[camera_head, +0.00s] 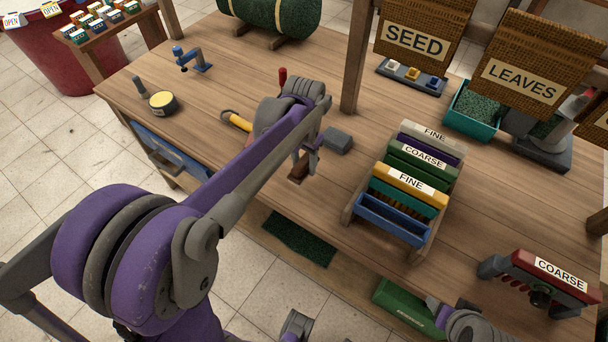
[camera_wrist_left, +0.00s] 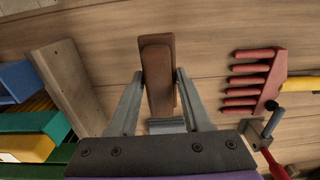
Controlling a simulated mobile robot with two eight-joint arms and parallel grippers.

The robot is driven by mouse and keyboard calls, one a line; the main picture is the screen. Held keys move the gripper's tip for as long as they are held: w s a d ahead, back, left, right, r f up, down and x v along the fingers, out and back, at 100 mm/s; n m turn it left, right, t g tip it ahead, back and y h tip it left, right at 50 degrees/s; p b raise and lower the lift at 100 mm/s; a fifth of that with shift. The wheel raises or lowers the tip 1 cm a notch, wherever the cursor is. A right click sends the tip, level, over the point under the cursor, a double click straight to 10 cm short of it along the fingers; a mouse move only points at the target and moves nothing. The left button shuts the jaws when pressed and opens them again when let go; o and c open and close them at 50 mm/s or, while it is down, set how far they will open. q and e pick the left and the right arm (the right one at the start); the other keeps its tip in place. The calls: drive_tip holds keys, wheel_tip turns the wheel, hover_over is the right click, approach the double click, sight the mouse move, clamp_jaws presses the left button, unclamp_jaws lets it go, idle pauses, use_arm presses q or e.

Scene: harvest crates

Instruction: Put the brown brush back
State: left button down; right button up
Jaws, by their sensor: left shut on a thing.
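The brown brush (camera_wrist_left: 158,72) is a plain brown block between the two fingers of my left gripper (camera_wrist_left: 155,90) in the left wrist view. The fingers touch its sides. In the head view the left gripper (camera_head: 306,152) is over the bench, left of the labelled rack, with the brown brush (camera_head: 299,170) under it. Whether the brush touches the bench, I cannot tell. A purple and grey part of my right arm (camera_head: 466,324) shows at the bottom right of the head view; its jaws are unclear.
A wooden rack (camera_head: 351,207) holds several coloured pieces labelled FINE and COARSE. A grey block (camera_head: 338,140) lies beside the left gripper. A red-toothed tool (camera_wrist_left: 264,78) shows in the wrist view. A red COARSE piece (camera_head: 545,272) stands at the right.

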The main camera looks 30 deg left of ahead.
sight(304, 174)
use_arm(q)
drive_tip(key=shift+f, duration=2.45)
drive_tip(key=shift+f+b, duration=0.3)
drive_tip(key=shift+b, duration=0.05)
drive_tip(key=shift+c, duration=1.7)
unclamp_jaws()
drive_tip(key=shift+r, duration=0.15)
